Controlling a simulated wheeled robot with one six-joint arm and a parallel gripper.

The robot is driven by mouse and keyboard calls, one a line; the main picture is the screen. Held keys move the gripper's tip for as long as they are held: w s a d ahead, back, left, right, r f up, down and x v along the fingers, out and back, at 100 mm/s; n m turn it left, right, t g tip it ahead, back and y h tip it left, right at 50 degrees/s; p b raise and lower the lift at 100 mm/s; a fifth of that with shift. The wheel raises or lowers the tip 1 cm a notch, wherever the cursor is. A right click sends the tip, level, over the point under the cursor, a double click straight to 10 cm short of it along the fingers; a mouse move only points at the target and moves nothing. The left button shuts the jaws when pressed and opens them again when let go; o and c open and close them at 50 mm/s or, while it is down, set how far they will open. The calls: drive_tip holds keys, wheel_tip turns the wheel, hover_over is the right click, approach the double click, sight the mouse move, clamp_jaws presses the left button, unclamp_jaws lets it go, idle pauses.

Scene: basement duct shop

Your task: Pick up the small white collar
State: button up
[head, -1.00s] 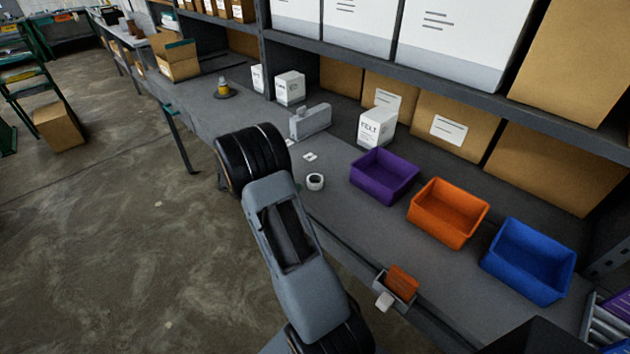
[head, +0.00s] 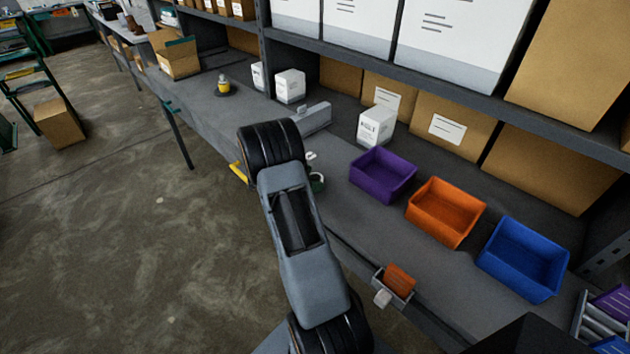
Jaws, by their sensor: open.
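The small white collar (head: 320,177) lies on the grey bench, just right of my arm and left of the purple bin. It is partly covered, so only a bit of its white rim shows. My gripper (head: 317,187) is mostly hidden behind my own arm. A small dark green piece, seemingly part of it, shows in front of the collar. The fingers cannot be made out clearly, and nothing is seen held. I cannot tell whether the gripper touches the collar.
Purple (head: 383,175), orange (head: 446,212) and blue (head: 524,260) bins stand to the right. A small holder with an orange piece (head: 399,281) is at the front edge. White boxes (head: 376,126) and a grey block (head: 314,119) stand behind. A yellow piece (head: 239,173) shows left of my arm.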

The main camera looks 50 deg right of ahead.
drive_tip(key=shift+c, duration=0.3)
drive_tip(key=c, duration=1)
drive_tip(key=shift+o, duration=0.2)
drive_tip(key=shift+r, duration=0.1)
